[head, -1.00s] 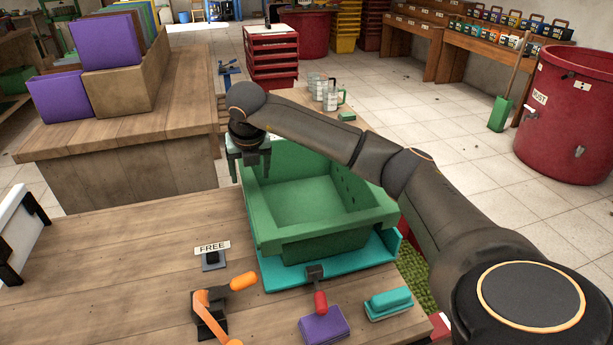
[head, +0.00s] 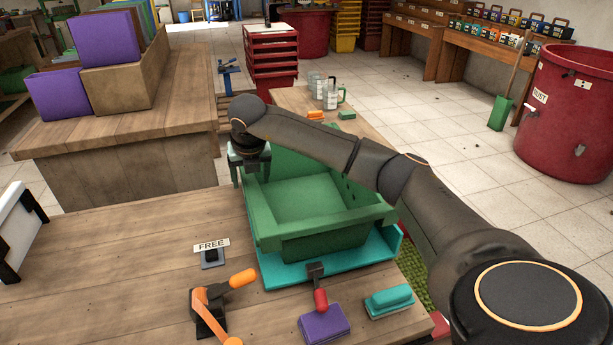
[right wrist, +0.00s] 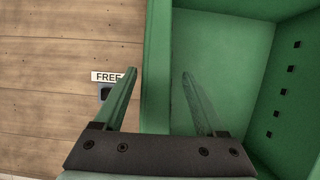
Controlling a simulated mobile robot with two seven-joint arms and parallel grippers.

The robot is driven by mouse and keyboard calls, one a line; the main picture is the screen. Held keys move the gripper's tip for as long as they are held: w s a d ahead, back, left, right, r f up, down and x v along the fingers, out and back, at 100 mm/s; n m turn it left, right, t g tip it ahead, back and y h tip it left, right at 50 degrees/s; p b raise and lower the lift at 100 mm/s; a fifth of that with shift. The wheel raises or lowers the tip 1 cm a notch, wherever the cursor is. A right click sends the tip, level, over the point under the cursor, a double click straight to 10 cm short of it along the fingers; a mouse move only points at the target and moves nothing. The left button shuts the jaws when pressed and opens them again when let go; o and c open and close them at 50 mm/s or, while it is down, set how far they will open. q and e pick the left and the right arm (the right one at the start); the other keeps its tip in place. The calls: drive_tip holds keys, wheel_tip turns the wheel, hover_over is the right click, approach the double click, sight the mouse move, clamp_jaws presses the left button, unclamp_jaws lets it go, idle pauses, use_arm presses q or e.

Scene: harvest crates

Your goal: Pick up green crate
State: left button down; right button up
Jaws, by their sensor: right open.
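The green crate (head: 325,243) is empty and sits on a teal tray (head: 276,276) on the wooden table. My right gripper (head: 250,174) is open at the crate's left wall, and my right arm passes over the crate's far right part. In the right wrist view my right gripper (right wrist: 159,74) straddles the wall of the green crate (right wrist: 157,50), with one finger outside over the table and the other inside. Both fingers look apart from the wall; I cannot tell how deep they reach. My left gripper is not in view.
A white-and-black frame (head: 18,232) stands at the table's left edge. The table's left middle is clear.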

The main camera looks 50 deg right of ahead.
drive_tip(key=shift+f, duration=0.1)
drive_tip(key=shift+c, duration=0.3)
clamp_jaws()
idle(0.4)
idle(0.8)
